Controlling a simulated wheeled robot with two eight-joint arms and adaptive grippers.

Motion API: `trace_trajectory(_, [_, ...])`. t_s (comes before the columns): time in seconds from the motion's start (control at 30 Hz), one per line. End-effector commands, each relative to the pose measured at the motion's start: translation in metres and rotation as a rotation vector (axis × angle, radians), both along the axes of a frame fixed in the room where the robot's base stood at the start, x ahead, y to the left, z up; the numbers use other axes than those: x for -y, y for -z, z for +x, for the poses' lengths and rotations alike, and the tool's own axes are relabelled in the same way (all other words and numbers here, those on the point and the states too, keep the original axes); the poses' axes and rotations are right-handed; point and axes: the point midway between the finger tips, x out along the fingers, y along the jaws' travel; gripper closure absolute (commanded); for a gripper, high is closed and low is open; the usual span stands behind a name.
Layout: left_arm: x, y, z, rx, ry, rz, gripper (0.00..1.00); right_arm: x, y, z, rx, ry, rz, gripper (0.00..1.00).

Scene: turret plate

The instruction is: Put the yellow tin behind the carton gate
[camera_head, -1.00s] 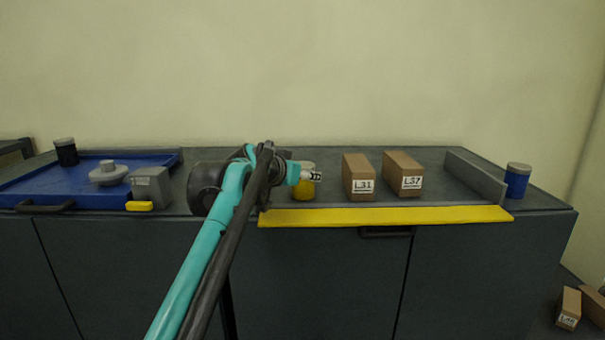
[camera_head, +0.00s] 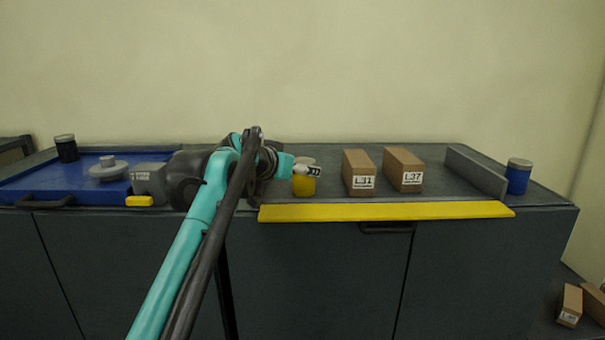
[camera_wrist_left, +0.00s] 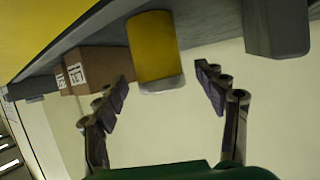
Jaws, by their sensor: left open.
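The yellow tin (camera_head: 304,186) with a grey lid stands on the dark counter, just left of the cartons. In the left wrist view the tin (camera_wrist_left: 154,45) lies ahead of and between the spread fingers. My left gripper (camera_wrist_left: 165,92) is open and empty; in the head view it (camera_head: 309,171) is beside the tin's upper part and hides some of it. Two brown cartons, L31 (camera_head: 359,168) and L37 (camera_head: 404,166), stand side by side with a narrow gap to the right of the tin. My right gripper is not in view.
A yellow strip (camera_head: 380,212) runs along the counter's front edge. A grey wall (camera_head: 475,171) and a blue tin (camera_head: 518,178) stand at the right. A blue tray (camera_head: 40,190) with a dark tin and a grey knobbed piece is at the left. Bare counter lies behind the cartons.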

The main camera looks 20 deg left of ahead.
Motion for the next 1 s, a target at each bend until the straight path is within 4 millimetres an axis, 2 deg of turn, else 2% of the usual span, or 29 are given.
trace_trajectory(0.03, [-0.003,-0.002,-0.012,0.0,-0.003,-0.002,0.29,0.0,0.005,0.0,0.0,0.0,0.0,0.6])
trace_trajectory(0.2, [-0.009,-0.017,-0.045,0.0,-0.002,0.0,0.29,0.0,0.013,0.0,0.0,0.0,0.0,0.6])
trace_trajectory(0.4, [-0.014,-0.028,-0.068,0.001,-0.002,0.0,0.29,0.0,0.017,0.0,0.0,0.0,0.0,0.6])
trace_trajectory(0.57, [-0.014,-0.031,-0.074,0.001,-0.001,0.0,0.29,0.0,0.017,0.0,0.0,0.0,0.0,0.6])
trace_trajectory(1.0, [-0.014,-0.031,-0.074,0.001,0.0,0.0,0.29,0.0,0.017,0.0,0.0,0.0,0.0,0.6])
